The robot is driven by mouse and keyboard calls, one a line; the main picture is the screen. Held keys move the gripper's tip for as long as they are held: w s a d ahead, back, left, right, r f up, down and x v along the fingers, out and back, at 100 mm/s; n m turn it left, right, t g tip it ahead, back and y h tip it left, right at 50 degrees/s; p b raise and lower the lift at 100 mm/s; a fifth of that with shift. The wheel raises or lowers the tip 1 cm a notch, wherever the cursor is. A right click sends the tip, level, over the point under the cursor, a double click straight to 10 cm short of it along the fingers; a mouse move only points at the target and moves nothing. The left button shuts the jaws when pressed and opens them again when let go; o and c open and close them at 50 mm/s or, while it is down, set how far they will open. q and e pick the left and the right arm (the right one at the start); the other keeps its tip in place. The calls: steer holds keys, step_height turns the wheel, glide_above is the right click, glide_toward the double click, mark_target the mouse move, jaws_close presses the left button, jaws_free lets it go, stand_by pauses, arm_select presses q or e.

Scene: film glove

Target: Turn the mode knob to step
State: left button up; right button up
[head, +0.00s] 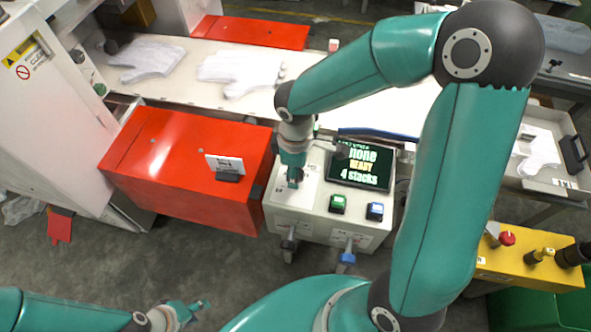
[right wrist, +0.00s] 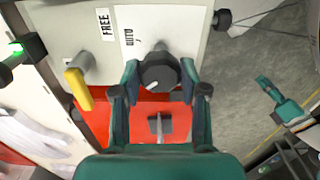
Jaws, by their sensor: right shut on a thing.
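The mode knob (right wrist: 160,72) is a round black knob with a white pointer mark, on the pale panel of a control box (head: 312,212). The word AUTO stands on a white plate (right wrist: 128,38) beside it. I see no label reading step; my gripper may hide it. My right gripper (right wrist: 160,88) is shut on the knob, one finger on each side. In the head view my right gripper (head: 293,180) is at the box's left part and hides the knob. My left gripper (head: 198,309) is open and empty, low over the floor at the bottom left.
A yellow handle (right wrist: 79,88) stands beside the knob. A red cabinet (head: 180,165) is left of the box. White gloves (head: 240,70) lie behind.

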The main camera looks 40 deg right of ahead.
steer(key=o, duration=1.1)
steer(key=shift+o, duration=0.2)
step_height(320, 180, up, 12)
